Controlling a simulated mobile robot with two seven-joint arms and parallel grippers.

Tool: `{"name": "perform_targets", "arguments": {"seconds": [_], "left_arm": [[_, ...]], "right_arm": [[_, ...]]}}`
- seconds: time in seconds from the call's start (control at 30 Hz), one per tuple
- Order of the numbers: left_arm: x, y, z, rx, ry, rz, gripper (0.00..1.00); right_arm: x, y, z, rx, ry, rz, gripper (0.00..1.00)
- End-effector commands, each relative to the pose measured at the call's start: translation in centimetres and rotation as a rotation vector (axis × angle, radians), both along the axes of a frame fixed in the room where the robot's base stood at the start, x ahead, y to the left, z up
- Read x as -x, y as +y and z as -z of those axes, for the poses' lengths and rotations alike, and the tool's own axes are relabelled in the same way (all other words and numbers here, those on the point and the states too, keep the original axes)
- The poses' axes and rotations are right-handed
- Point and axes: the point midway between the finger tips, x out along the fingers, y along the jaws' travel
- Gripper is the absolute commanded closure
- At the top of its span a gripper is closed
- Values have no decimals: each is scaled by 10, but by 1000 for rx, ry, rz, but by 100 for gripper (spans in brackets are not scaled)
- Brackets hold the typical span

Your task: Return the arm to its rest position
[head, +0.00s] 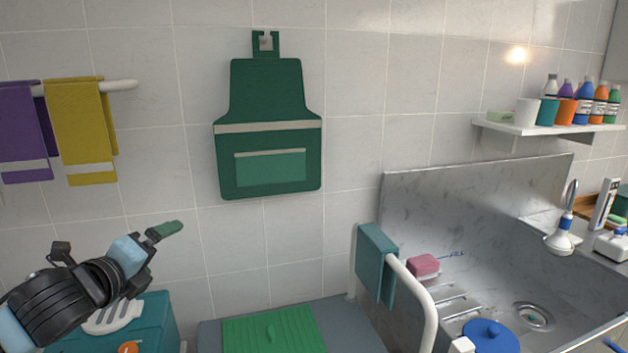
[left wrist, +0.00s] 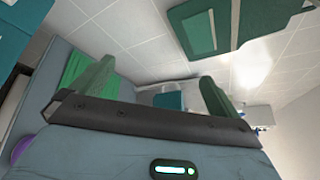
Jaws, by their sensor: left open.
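My left gripper (head: 164,231) is at the lower left of the head view, in front of the tiled wall and above a teal box. One green finger shows clearly there, pointing right. In the left wrist view my left gripper (left wrist: 155,90) has its two green fingers wide apart, with nothing held between them. A green apron (head: 268,130) hangs on a wall hook to the right of the gripper and apart from it. My right gripper is in neither view.
Purple (head: 20,130) and yellow (head: 78,130) towels hang on a wall rail at left. The teal box (head: 165,325) stands below my arm. A teal towel (head: 376,262) hangs on a white rail beside a metal tub (head: 470,200). A shelf (head: 550,128) holds bottles.

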Motion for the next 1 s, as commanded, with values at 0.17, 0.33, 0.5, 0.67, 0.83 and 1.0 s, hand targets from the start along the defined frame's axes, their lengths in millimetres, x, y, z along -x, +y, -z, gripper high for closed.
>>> {"name": "perform_targets", "arguments": {"seconds": [0.17, 0.33, 0.5, 0.67, 0.83, 1.0], "left_arm": [[8, -32, 88, 343, 131, -11, 0], [31, -54, 165, 665, 254, -77, 0], [68, -70, 240, 976, 374, -196, 0], [116, -80, 307, 1257, 473, -355, 0], [182, -85, 372, 1530, 549, -573, 0], [253, -86, 420, 1748, 580, -800, 0]], "right_arm": [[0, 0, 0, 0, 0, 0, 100], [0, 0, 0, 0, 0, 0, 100], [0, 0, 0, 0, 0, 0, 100], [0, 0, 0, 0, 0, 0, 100], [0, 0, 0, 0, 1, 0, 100], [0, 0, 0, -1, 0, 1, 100]]}}
